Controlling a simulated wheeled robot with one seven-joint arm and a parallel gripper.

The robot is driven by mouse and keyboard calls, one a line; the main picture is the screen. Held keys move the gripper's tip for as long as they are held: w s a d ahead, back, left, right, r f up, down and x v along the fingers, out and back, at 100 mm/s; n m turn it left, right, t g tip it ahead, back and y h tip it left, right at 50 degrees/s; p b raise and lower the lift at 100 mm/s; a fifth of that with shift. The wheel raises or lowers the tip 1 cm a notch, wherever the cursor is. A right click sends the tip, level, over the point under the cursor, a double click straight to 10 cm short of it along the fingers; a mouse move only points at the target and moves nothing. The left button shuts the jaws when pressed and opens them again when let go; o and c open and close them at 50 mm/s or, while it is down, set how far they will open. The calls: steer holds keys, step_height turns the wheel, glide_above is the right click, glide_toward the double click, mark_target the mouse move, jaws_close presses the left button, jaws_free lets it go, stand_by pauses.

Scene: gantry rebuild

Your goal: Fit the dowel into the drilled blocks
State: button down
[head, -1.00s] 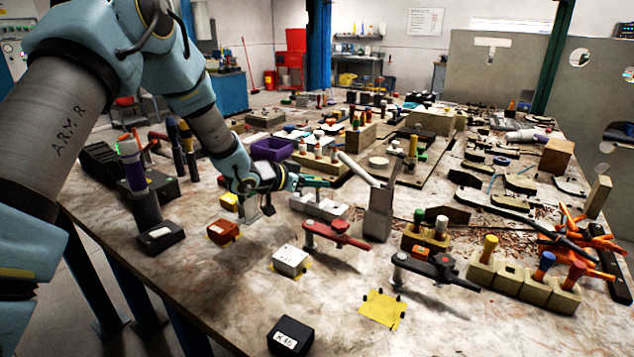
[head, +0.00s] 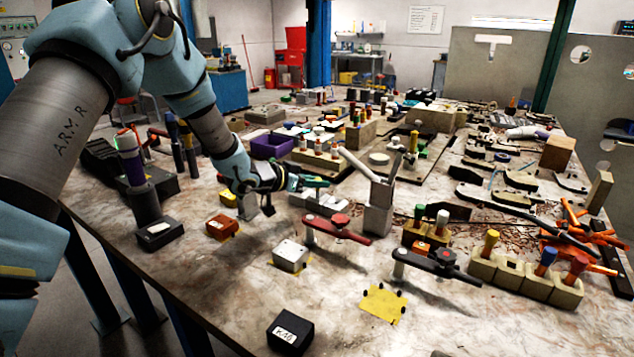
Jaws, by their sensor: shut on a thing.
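My gripper (head: 288,183) is at the end of the arm, left of the picture's middle, pointing right and low over the table. It is shut on a small green piece (head: 314,183), which may be the dowel; its shape is hard to make out. A row of pale grey blocks (head: 320,203) lies just below and right of it. Whether these are drilled, and whether the green piece touches them, I cannot tell. A row of beige blocks (head: 510,281) at the right front holds upright yellow, blue and red pegs. My wrist hides part of the table.
A grey upright stand (head: 378,215) with a slanted pale bar is just right of the grey blocks. Red (head: 335,229) and black (head: 436,262) clamps stand in front. Small boxes (head: 291,257) and a yellow pad (head: 383,304) lie nearer. The front centre has bare table.

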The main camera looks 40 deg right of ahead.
steer(key=shift+f, duration=0.25)
steer(key=c, duration=0.6)
jaws_free()
steer(key=b+v, duration=0.2)
steer(key=v, duration=0.8)
steer(key=shift+a+r, duration=0.15)
steer(key=shift+a, duration=0.25)
